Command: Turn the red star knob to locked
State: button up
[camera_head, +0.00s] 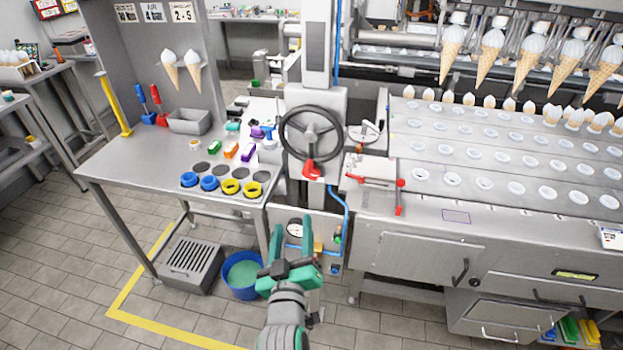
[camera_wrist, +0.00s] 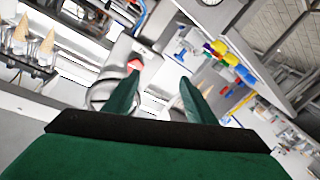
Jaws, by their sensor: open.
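The red star knob (camera_head: 311,170) sits just below the dark handwheel (camera_head: 311,133) on the machine's column in the head view. It appears as a small red shape (camera_wrist: 135,65) just beyond the left fingertip in the wrist view. Its locked or unlocked marking is too small to read. My gripper (camera_head: 291,262), with green fingers, is in front of and below the knob, apart from it. In the wrist view my gripper (camera_wrist: 160,84) has its fingers spread with nothing between them.
A steel table (camera_head: 130,165) with blue and yellow rings stands at left. A gauge panel (camera_head: 300,232) with a blue hose is behind my gripper. A red-handled clamp (camera_head: 385,183) lies right of the knob. A blue bucket (camera_head: 242,274) stands on the floor.

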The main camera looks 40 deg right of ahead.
jog(key=m+g+h, duration=0.1)
send_near(312, 176)
jog(key=x, duration=0.8)
jog(key=shift+w+d, duration=0.25)
jog(key=shift+w, duration=0.05)
jog(key=c, duration=1)
